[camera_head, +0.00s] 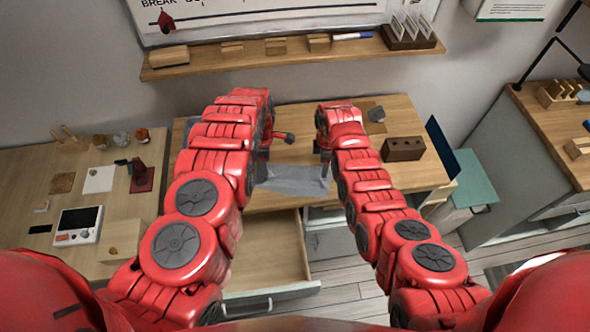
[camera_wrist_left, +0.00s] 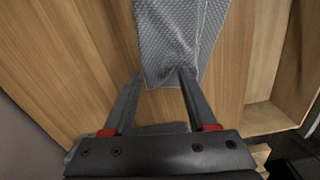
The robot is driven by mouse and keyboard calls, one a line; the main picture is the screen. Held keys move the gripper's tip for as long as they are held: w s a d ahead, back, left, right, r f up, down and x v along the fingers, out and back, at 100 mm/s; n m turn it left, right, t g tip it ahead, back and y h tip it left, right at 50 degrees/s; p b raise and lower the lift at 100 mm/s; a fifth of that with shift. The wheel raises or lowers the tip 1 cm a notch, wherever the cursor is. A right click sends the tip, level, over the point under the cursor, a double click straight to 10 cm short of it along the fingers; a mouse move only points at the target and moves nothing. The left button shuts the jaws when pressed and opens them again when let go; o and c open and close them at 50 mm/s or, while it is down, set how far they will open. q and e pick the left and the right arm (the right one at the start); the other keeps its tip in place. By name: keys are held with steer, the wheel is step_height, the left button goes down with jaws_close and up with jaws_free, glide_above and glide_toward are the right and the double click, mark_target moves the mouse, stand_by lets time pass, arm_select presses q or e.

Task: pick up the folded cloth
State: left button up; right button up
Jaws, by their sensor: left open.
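The folded cloth (camera_head: 297,181) is grey and lies at the front edge of the wooden desk, above the open drawer. In the left wrist view the cloth (camera_wrist_left: 182,35) has a woven texture and comes in from the top. My left gripper (camera_wrist_left: 160,74) is open; one finger tip overlaps the cloth's near edge and the other is beside it over bare wood. I cannot tell whether they touch. In the head view my left gripper (camera_head: 263,160) is at the cloth's left end, mostly hidden by its arm. My right gripper (camera_head: 325,155) is by the cloth's right end, its jaws unclear.
The desk (camera_head: 380,180) holds a brown block with holes (camera_head: 403,149) at right. A drawer (camera_head: 265,255) stands open below the cloth. A shelf (camera_head: 290,55) runs along the wall behind. A side counter (camera_head: 20,180) at left carries a white device (camera_head: 78,226).

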arm_select(q)
steer(key=shift+s+f+b, duration=0.1)
steer(key=shift+f+b, duration=0.4)
steer(key=shift+f, duration=0.05)
arm_select(e)
steer(key=shift+s+f, duration=0.1)
steer(key=shift+f, duration=0.45)
arm_select(q)
steer(key=shift+r, duration=0.1)
steer(key=shift+f, duration=0.25)
steer(key=shift+f, duration=0.4)
steer(key=shift+c, duration=0.4)
arm_select(e)
steer(key=shift+c, duration=0.3)
arm_select(q)
steer(key=shift+r, duration=0.1)
jaws_close()
arm_select(e)
jaws_close()
steer(key=shift+r, duration=0.1)
